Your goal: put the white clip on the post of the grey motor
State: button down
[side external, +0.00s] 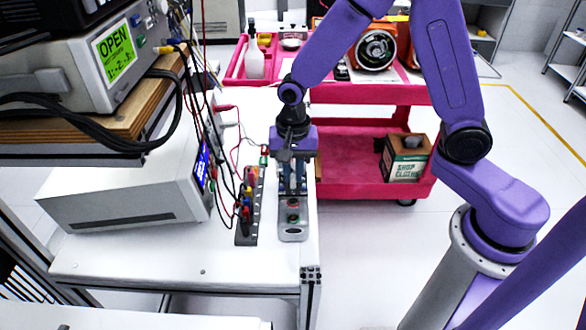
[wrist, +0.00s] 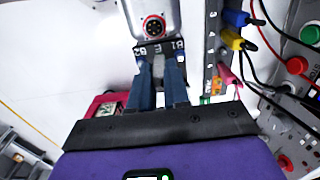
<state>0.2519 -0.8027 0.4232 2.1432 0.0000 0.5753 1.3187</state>
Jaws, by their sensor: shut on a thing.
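The grey motor (side external: 293,234) lies on the white bench in the side view, with round connectors on top, one of them red-ringed. In the wrist view its rounded grey body (wrist: 171,14) is at the top, beyond my fingertips. My gripper (side external: 293,190) points down at the far part of the motor. In the wrist view my gripper (wrist: 159,58) has its blue fingers close together around a small pale piece, which looks like the white clip (wrist: 158,68). The clip is mostly hidden by the fingers. I cannot tell whether it touches the post, which I cannot make out.
A dark terminal strip (side external: 247,228) with coloured plugs and loose wires stands close left of the motor. A white instrument (side external: 125,190) is farther left. The bench's right edge is close to the motor. A pink cart (side external: 350,172) stands behind.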

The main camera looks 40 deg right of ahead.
jog(key=c, duration=1)
grip_release()
jog(key=shift+r, duration=3.45)
jog(key=s+d+r+n, duration=0.1)
jog(key=s+d+n, duration=0.1)
jog(key=s+n, duration=0.5)
jog(key=s+d+r+n, duration=0.1)
jog(key=s+d+n, duration=0.2)
jog(key=s+n, duration=0.4)
jog(key=s+d+r+n, duration=0.1)
jog(key=s+d+n, duration=0.1)
jog(key=s+n, duration=0.5)
jog(key=shift+s+d+r, duration=0.2)
jog(key=shift+s, duration=0.4)
jog(key=shift+s+d+r, duration=0.15)
jog(key=shift+s+r, duration=0.05)
jog(key=shift+s, duration=0.35)
